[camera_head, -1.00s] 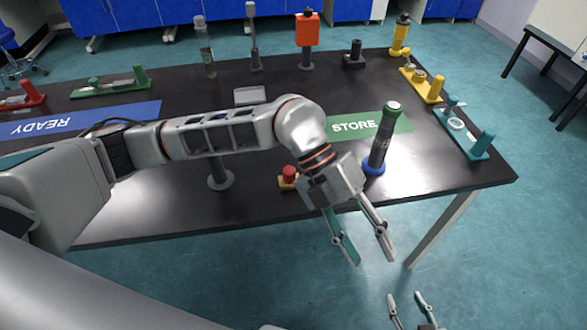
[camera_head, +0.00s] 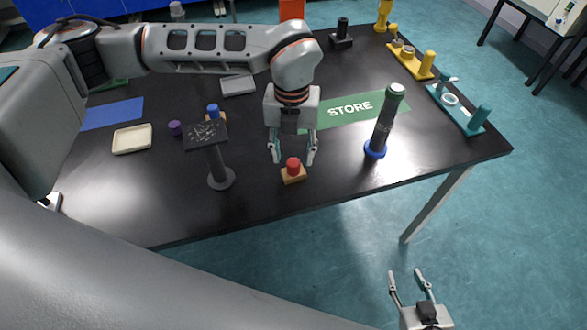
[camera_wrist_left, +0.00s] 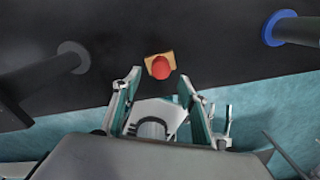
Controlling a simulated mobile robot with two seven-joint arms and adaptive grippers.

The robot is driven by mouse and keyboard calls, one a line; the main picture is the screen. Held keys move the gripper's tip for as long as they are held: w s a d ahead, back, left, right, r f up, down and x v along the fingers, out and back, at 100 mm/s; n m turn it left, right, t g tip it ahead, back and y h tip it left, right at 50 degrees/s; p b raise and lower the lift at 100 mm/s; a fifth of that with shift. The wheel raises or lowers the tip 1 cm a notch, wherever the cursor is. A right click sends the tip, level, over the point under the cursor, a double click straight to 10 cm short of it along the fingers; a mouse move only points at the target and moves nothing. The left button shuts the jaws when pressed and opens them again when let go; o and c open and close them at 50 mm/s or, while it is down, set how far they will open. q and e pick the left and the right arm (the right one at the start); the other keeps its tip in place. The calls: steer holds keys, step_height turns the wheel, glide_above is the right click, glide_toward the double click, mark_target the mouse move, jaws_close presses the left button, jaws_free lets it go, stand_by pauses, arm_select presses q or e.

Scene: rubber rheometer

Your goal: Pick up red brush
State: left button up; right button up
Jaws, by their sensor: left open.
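The red brush (camera_head: 293,167), a red knob on a tan block, stands on the black table near its front edge. It also shows in the left wrist view (camera_wrist_left: 160,66), just beyond the fingertips. My left gripper (camera_head: 293,158) is open and empty, pointing down, with its fingertips on either side of the red knob in the picture. I cannot tell its exact height above the brush. In the left wrist view the open fingers (camera_wrist_left: 160,84) frame the brush. My right gripper (camera_head: 406,273) is open and empty, low at the front, off the table.
A grey post with a flat speckled top (camera_head: 206,135) stands left of the brush. A dark cylinder with a blue base (camera_head: 375,151) stands to the right. Behind are a green STORE mat (camera_head: 375,108), a blue-knobbed brush (camera_head: 212,112) and a cream tray (camera_head: 132,139).

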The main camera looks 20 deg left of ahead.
mark_target(293, 162)
arm_select(q)
steer(key=f, duration=0.5)
steer(key=shift+w+p, duration=0.25)
steer(key=shift+p, duration=0.05)
steer(key=c, duration=1.2)
steer(key=shift+r, duration=0.15)
step_height(293, 162, up, 20)
steer(key=shift+f+b, duration=0.1)
steer(key=shift+b, duration=0.4)
steer(key=o, duration=0.4)
steer(key=shift+c, duration=1.3)
